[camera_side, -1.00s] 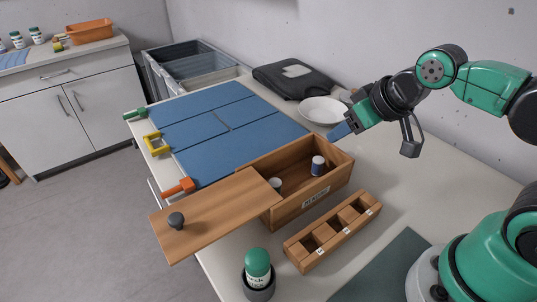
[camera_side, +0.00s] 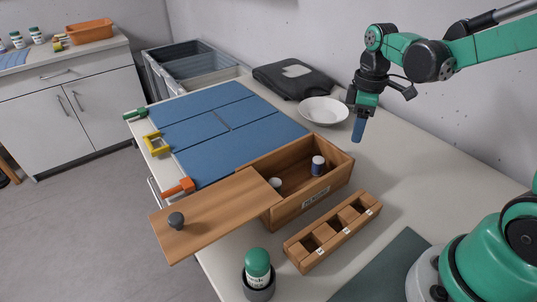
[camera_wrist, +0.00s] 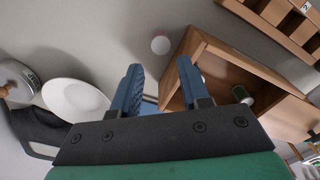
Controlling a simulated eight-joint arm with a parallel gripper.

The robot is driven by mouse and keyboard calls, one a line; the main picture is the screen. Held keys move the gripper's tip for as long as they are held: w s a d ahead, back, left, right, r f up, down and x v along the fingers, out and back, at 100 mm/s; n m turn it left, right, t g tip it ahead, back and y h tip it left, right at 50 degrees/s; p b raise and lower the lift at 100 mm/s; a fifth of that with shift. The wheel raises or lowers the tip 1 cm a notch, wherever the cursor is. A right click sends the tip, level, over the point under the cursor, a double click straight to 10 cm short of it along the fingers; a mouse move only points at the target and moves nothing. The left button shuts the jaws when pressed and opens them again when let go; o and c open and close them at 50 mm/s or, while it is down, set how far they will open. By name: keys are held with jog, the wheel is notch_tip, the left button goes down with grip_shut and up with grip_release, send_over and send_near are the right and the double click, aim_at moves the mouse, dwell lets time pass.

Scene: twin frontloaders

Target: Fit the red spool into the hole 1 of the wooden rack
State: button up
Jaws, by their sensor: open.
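My gripper (camera_side: 358,138) is open and empty, pointing down above the table beyond the box's right end. Its blue fingers also show in the wrist view (camera_wrist: 128,88). In the wrist view a small round piece with a pale top and pinkish edge (camera_wrist: 160,45) stands on the table past the fingertips, outside the box. It may be the red spool; I cannot make it out in the side view. The wooden rack (camera_side: 306,262) lies in front of the box, with square holes and small labels whose numbers I cannot read. Part of it shows in the wrist view (camera_wrist: 270,28).
A white bowl (camera_side: 323,110) stands behind. A green-topped bottle (camera_side: 257,266) stands in front.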

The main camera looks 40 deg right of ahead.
jog(key=shift+a+f, duration=0.1)
jog(key=shift+f, duration=4.15)
grip_shut()
